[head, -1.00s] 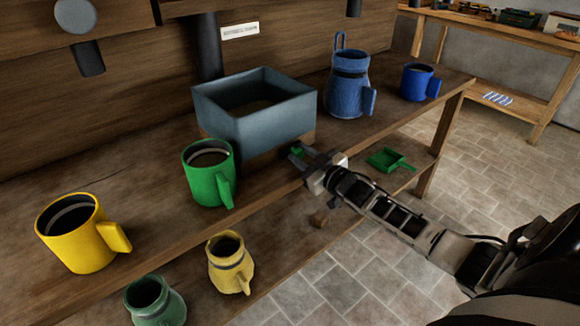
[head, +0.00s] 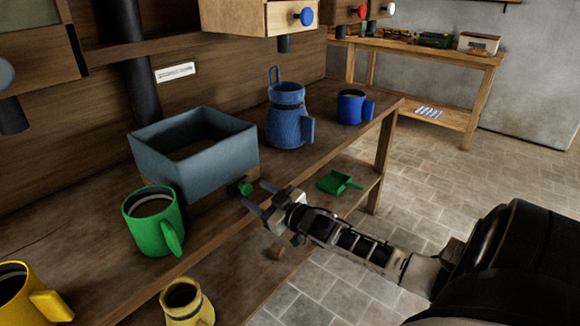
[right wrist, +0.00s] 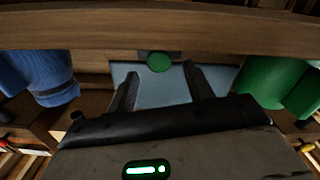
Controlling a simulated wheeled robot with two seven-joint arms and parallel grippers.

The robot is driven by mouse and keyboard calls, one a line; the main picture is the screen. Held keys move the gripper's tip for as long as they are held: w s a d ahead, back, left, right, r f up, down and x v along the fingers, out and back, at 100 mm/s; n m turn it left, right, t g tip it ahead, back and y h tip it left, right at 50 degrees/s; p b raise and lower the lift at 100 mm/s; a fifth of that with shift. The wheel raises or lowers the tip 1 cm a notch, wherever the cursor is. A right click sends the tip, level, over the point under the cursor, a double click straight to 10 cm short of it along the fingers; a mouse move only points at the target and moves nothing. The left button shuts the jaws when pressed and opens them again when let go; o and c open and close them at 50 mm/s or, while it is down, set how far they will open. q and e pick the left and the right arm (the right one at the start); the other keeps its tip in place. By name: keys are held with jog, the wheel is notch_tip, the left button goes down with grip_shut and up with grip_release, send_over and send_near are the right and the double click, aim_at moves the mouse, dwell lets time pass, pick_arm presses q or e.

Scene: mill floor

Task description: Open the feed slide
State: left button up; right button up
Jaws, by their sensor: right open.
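A round green knob (head: 241,187) shows low at the near right corner of the blue-grey open-topped hopper (head: 222,165) on the bench. What the knob is fixed to is mostly hidden under the hopper. My right gripper (head: 256,199) is open and empty, just right of the knob, with its fingers pointing at it. In the right wrist view, the knob (right wrist: 159,62) shows between and beyond the two open fingertips (right wrist: 160,75), apart from them. My left gripper is not in view.
A green mug (head: 143,236) stands left of the hopper, and a blue jug (head: 287,128) and blue mug (head: 351,107) stand right of it. A green scoop (head: 338,182) and yellow jug (head: 184,304) are lower. Wooden boxes with coloured knobs (head: 307,16) hang above.

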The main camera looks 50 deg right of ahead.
jog(key=s+d, duration=0.1)
jog(key=s, duration=1.1)
jog(key=shift+s+p, duration=0.3)
jog(key=shift+p, duration=0.1)
jog(key=s+a+f+g, duration=0.2)
jog(key=s+a+f, duration=0.1)
jog(key=a, duration=0.6)
jog(key=s+a+f+m+g+y, duration=0.1)
jog(key=s+a+f+g, duration=0.2)
jog(key=a, duration=0.7)
jog(key=s+a+f+g, duration=0.2)
jog(key=s+a+f, duration=0.1)
jog(key=a, duration=0.6)
jog(key=shift+s+a+f+y, duration=0.3)
jog(key=shift+s+a, duration=0.1)
jog(key=shift+s, duration=0.45)
